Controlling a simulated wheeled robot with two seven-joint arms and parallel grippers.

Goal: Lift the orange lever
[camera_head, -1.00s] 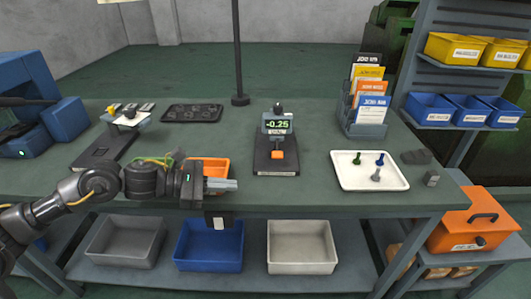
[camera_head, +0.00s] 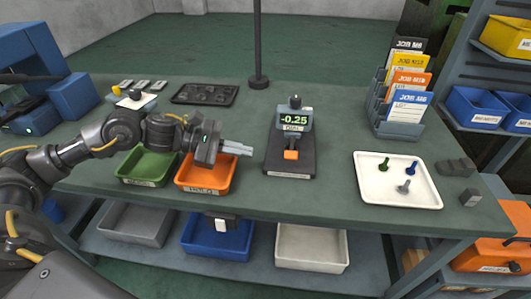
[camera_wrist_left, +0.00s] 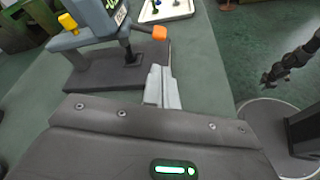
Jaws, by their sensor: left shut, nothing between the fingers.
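The orange lever (camera_head: 291,154) sticks out at the front of a small gauge (camera_head: 294,122) whose display reads -0.25. The gauge stands on a dark base plate (camera_head: 279,167) on the bench. My left gripper (camera_head: 248,150) is shut and empty, to the left of the lever and apart from it in the head view. In the left wrist view the fingers (camera_wrist_left: 168,78) point forward, and the orange lever tip (camera_wrist_left: 160,33) shows just beyond them, slightly left.
Green (camera_head: 148,166) and orange (camera_head: 203,182) bins lie below my left arm. A white tray (camera_head: 372,192) with several small pegs is right of the gauge. A card rack (camera_head: 385,112) stands behind it. A dark tray (camera_head: 186,94) lies at the back left. Bench space in front of the gauge is clear.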

